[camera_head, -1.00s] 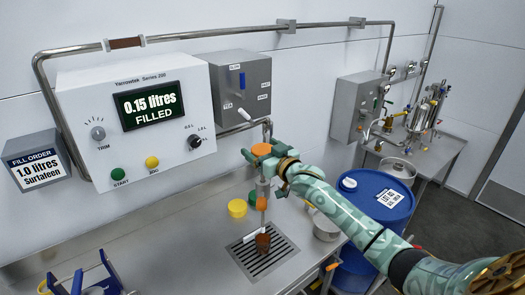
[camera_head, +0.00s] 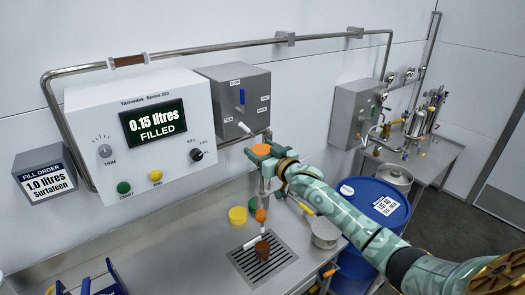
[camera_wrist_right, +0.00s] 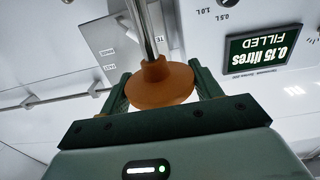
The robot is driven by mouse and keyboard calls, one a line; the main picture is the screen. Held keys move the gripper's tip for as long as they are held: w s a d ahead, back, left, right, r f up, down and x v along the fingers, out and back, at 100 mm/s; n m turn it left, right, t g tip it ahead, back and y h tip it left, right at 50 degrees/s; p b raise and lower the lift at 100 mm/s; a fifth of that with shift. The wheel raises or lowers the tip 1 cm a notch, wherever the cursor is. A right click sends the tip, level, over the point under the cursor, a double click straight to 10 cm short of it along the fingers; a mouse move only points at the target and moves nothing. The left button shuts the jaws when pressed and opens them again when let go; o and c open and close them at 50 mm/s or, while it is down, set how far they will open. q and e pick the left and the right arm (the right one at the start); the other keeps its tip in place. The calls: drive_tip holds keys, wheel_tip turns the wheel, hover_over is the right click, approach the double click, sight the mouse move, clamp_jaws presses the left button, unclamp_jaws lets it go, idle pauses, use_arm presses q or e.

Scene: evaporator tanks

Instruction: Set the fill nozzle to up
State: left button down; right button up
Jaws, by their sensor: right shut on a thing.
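The fill nozzle is an upright metal tube with an orange collar (camera_head: 262,150) at its upper part and an orange piece (camera_head: 261,215) lower down. My right gripper (camera_head: 271,158) is at the upper collar. In the right wrist view the orange flared collar (camera_wrist_right: 160,84) sits between the two fingers on a shiny metal rod, and the gripper is shut on it. The white control panel display (camera_head: 154,121) reads 0.15 litres filled. My left gripper is not in view.
A blue rack (camera_head: 100,280) is at the lower left.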

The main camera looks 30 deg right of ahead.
wheel_tip(320, 180, up, 13)
drive_tip(key=p, duration=1)
drive_tip(key=shift+p, duration=0.4)
drive_tip(key=o, duration=1.4)
drive_tip(key=shift+f, duration=0.15)
drive_tip(key=s+b, duration=0.2)
drive_tip(key=s, duration=1.4)
drive_tip(key=shift+s+d, duration=0.2)
drive_tip(key=shift+d, duration=0.25)
